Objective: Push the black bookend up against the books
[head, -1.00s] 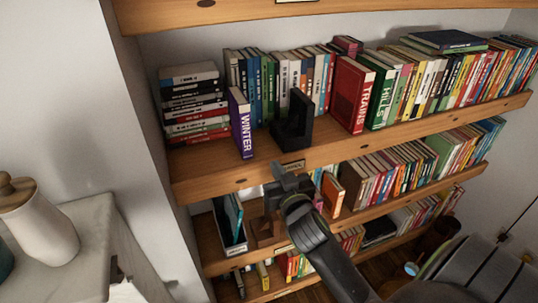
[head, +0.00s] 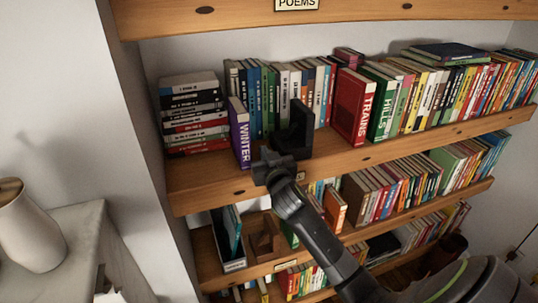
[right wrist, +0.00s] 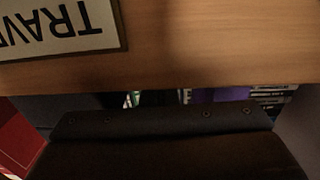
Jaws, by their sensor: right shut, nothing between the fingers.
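The black bookend (head: 298,138) stands upright on the upper visible shelf (head: 200,170), in front of the back row of books (head: 262,95). The purple WINTER book (head: 240,140) stands to its left, with a gap between. The red TRAINS book (head: 354,105) stands to its right, also with a gap. My right gripper (head: 266,158) is shut and empty at the shelf's front edge, just left of the bookend's foot; I cannot tell if they touch. In the right wrist view, the dark gripper body fills the bottom. My left gripper is out of view.
A stack of lying books (head: 192,115) is left of WINTER. The HILLS book (head: 384,105) and several more stand right of TRAINS. A shelf label (right wrist: 60,25) shows upside down in the wrist view. Another shelf with a POEMS label (head: 297,4) is above.

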